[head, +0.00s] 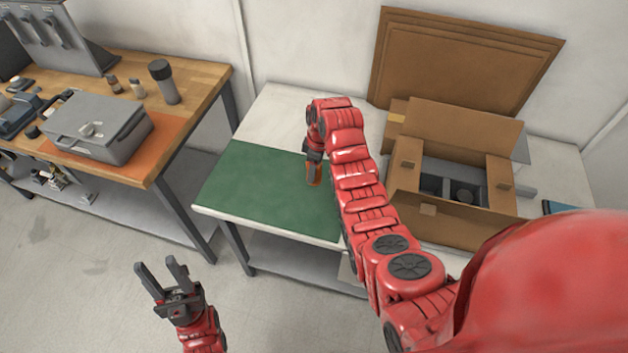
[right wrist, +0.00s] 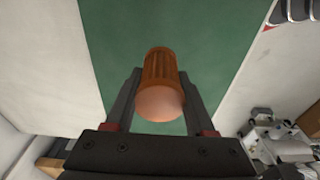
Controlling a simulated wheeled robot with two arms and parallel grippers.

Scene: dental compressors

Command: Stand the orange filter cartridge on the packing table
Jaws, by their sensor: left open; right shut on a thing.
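The orange filter cartridge (right wrist: 161,85) is between the fingers of my right gripper (right wrist: 160,100), which is shut on it. It has ribbed sides and a smooth rounded end towards the wrist camera. In the head view the cartridge (head: 315,176) shows small below my right gripper (head: 314,160), over the green mat (head: 255,190) on the white packing table (head: 275,105). I cannot tell whether its lower end touches the mat. My left gripper (head: 162,278) is open and empty, over the floor in front of the tables.
An open cardboard box (head: 455,218) with dark parts inside stands on the table's right side. Flat cardboard sheets (head: 455,60) lean on the wall behind. A wooden workbench (head: 200,70) with a grey case (head: 98,122) stands left, across a gap. The mat's left part is clear.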

